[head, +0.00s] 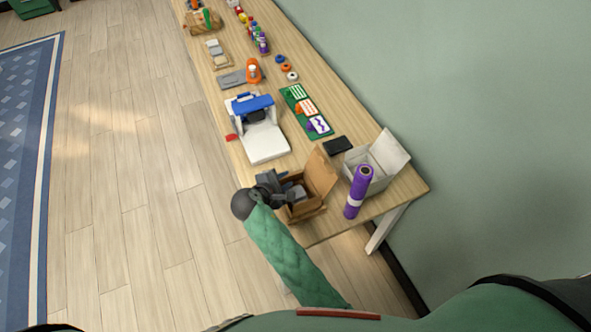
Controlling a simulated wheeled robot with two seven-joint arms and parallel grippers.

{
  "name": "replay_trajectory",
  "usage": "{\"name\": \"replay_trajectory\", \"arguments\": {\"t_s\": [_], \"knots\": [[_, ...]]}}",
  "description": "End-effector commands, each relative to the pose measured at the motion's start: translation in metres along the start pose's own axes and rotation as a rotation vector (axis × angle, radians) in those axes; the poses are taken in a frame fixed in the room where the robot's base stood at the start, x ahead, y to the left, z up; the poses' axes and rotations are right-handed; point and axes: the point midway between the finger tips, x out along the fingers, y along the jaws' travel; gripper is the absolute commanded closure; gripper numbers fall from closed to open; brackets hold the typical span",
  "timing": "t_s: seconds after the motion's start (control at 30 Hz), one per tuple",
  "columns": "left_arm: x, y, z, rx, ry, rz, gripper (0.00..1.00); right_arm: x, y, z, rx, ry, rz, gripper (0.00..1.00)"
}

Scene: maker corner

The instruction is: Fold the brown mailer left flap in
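The brown mailer (310,208) is an open cardboard box near the close end of the wooden table. One tall panel (321,172) stands up at its far right side. Something grey shows inside, though I cannot tell if it is an item or part of my gripper. My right gripper (284,190) is dark and sits at the mailer's left edge, overlapping it in the picture. It hides most of the left side, so the left flap's position is unclear. Whether its fingers are open or touching the cardboard is too small to tell. My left gripper is not in view.
A black flat item (337,145) lies behind. A white and blue machine (258,128) stands farther up the table (330,100). Floor left of the table is clear.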

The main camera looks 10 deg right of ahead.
Motion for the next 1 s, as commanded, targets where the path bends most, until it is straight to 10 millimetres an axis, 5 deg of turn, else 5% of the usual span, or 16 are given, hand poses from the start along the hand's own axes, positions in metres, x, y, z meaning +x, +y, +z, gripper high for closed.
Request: {"name": "replay_trajectory", "arguments": {"t_s": [0.4, 0.77, 0.9, 1.0], "knots": [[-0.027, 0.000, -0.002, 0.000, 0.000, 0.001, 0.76, 0.052, 0.001, 0.002, -0.001, -0.002, 0.000, 0.76], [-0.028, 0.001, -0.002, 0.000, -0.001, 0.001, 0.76, 0.060, 0.000, 0.001, 0.001, -0.001, 0.000, 0.76], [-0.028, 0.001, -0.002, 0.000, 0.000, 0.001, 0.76, 0.059, 0.000, 0.001, 0.001, -0.001, 0.000, 0.97], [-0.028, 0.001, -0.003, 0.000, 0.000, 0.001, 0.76, 0.059, 0.000, 0.001, 0.001, -0.001, 0.000, 1.00]]}}
